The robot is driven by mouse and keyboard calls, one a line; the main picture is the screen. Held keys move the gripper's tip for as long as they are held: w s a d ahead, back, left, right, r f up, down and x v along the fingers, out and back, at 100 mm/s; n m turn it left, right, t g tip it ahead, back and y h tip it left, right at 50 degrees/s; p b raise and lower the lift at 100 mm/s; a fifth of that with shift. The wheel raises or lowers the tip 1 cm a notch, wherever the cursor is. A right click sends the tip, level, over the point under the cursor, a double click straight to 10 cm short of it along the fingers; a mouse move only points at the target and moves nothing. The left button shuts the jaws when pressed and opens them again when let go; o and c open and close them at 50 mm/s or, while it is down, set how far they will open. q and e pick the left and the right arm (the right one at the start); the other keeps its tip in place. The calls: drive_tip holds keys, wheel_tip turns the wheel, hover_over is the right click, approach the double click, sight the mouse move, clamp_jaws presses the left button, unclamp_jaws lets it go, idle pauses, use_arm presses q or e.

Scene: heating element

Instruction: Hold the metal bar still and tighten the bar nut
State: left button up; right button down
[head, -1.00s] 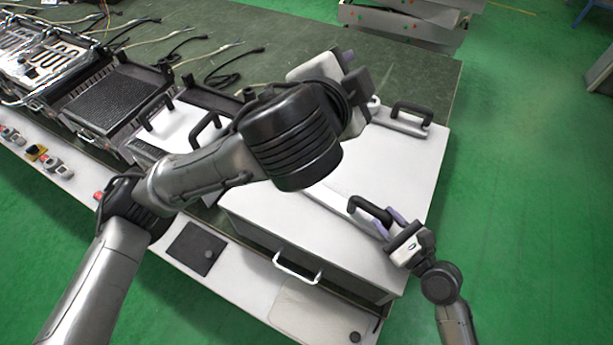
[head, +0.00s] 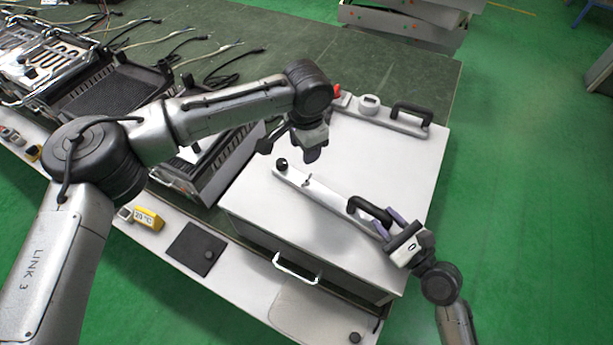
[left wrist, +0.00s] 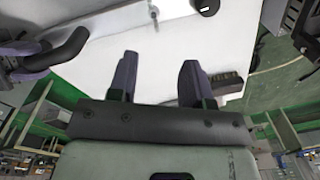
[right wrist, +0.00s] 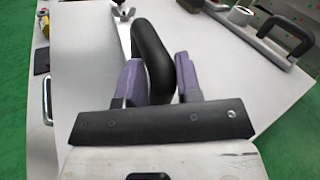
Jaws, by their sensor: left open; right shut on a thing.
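A long pale metal bar (head: 330,198) lies on the white box's lid, with a black handle (head: 367,208) at its right end. A small grey wing nut (head: 308,179) sits on the bar towards its left end; it also shows in the right wrist view (right wrist: 122,11). My right gripper (head: 393,224) is shut on the black handle, which stands between its fingers in the right wrist view (right wrist: 160,78). My left gripper (head: 312,150) is open above the lid, beyond the wing nut. Its fingers (left wrist: 155,80) have nothing between them in the left wrist view.
A second bar with a black handle (head: 411,112) and a white round piece (head: 369,102) lies along the lid's far side. A black knob (head: 282,164) marks the near bar's left end. Grill units (head: 110,92) stand to the left. The lid's middle is clear.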

sight(307, 181)
use_arm(q)
drive_tip(key=f, duration=1.2)
drive_tip(key=shift+s+d, duration=0.2)
drive_tip(key=shift+c, duration=0.3)
clamp_jaws()
